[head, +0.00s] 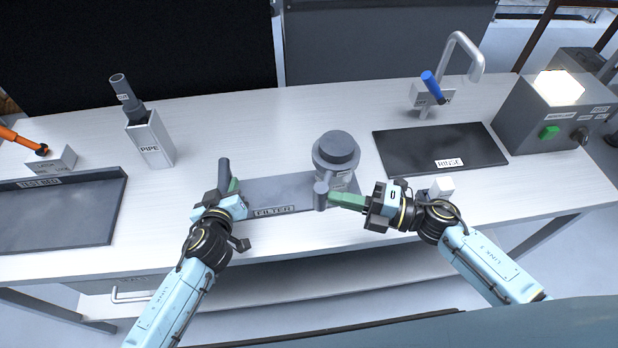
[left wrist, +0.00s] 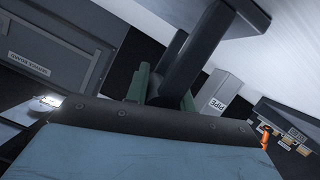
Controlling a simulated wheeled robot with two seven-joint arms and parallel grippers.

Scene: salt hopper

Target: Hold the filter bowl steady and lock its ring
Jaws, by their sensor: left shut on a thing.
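The grey filter bowl (head: 337,150), a round housing with a wide ring and a dark cap, stands upright at the right end of the dark plate labelled FILTER (head: 290,190). A grey handle (head: 321,188) shows at its front left. My right gripper (head: 332,198) points left with its green fingers at this handle; whether they grip it is unclear. My left gripper (head: 234,186) is at the plate's left end, apart from the bowl. It is shut on a dark grey handle (head: 224,172), which also shows between the green fingers in the left wrist view (left wrist: 186,70).
A PIPE holder (head: 150,140) with a dark tool stands at back left. A TEST BED tray (head: 60,215) lies far left. A RINSE mat (head: 440,140), a blue-handled tap (head: 430,85) and a lit box with a green button (head: 550,115) are at right. A small white block (head: 441,186) is beside my right wrist.

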